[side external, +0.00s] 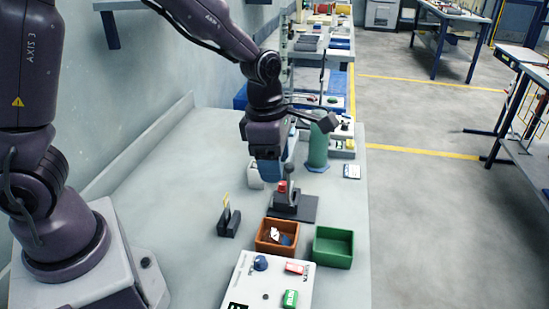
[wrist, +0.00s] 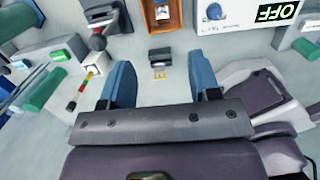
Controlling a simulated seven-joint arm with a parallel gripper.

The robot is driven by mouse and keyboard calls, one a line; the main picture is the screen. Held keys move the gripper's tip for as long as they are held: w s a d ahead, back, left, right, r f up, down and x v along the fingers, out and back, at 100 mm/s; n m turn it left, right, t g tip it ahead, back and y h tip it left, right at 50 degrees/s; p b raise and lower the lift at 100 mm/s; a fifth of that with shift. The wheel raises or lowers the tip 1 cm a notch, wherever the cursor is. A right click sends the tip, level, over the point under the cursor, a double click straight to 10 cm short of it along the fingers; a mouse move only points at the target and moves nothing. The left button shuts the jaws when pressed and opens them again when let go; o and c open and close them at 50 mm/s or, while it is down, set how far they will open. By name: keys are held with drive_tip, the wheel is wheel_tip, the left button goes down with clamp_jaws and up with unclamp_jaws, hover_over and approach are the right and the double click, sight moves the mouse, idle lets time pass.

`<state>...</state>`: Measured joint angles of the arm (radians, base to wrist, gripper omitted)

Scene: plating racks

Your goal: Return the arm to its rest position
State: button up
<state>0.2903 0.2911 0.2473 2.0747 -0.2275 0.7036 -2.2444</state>
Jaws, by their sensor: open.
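My gripper (side external: 270,172) hangs over the bench in the side view, fingers pointing down, behind the lever device with the red part (side external: 290,198). In the wrist view its two blue fingers (wrist: 159,64) are spread wide with nothing held between them. A small black holder with a yellow-topped card (side external: 228,217) stands on the bench, apart from the gripper. It also shows beyond the fingers in the wrist view (wrist: 158,58).
An orange bin (side external: 262,242) with small pieces inside and an empty green bin (side external: 333,260) stand near the front. A white control box (side external: 245,275) has a blue knob and a display, reading OFF in the wrist view. A green cylinder (side external: 317,148) stands behind. The left bench is clear.

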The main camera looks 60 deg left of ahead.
drive_tip(key=shift+r, duration=0.1)
idle(0.4)
drive_tip(key=s+a+r+m+t, duration=0.2)
drive_tip(key=s+r+m, duration=0.5)
drive_tip(key=m, duration=0.6)
drive_tip(key=s+a+r+m+t+y, duration=0.1)
drive_tip(key=s+r+m, duration=0.6)
drive_tip(key=m, duration=0.7)
drive_tip(key=shift+s+a+t, duration=0.4)
drive_tip(key=shift+s+t, duration=0.4)
drive_tip(key=shift+s, duration=0.15)
drive_tip(key=shift+r, duration=0.1)
